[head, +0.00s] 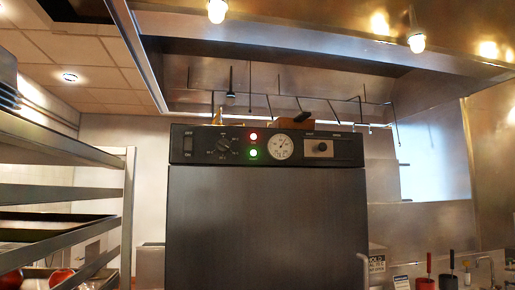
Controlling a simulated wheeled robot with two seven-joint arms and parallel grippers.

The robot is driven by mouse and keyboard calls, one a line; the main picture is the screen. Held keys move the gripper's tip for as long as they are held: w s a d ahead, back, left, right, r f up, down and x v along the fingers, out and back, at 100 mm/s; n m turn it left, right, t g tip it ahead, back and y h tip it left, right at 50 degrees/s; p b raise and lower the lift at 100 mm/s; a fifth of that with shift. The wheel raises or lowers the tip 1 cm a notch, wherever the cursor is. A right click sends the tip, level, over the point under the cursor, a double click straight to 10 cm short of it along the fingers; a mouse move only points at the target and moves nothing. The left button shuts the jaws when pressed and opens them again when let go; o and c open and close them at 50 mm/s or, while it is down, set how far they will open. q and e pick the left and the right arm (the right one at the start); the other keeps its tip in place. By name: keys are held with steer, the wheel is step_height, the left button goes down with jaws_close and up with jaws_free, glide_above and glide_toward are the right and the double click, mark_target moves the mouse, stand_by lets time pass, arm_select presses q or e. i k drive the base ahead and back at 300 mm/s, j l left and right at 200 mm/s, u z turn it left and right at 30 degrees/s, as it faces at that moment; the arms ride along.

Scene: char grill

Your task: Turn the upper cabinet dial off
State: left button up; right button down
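A tall dark cabinet (266,225) stands straight ahead with a control panel (350,157) along its top. A round black dial (223,145) with numbers around it sits on the panel's left part; its exact setting is too small to read. A small black knob (322,147) on a pale plate is at the right. Between them are a lit red lamp (253,137), a lit green lamp (253,153) and a white round gauge (281,147). A switch (188,145) marked OFF and ON is at the far left. Neither gripper is in view.
A metal rack (60,194) with shelves stands close on the left. A steel hood (300,35) hangs overhead. Utensils with red and black handles (429,264) stand at the lower right. The space before the panel looks clear.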

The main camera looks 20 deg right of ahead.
mark_target(222, 146)
steer(key=l+u, duration=0.2)
steer(key=l, duration=1.2)
steer(key=i+l+u, duration=0.1)
steer(key=l, duration=0.5)
steer(key=i+l, duration=0.1)
steer(key=l, duration=0.45)
steer(key=i+l+u, duration=0.15)
steer(key=l, duration=0.45)
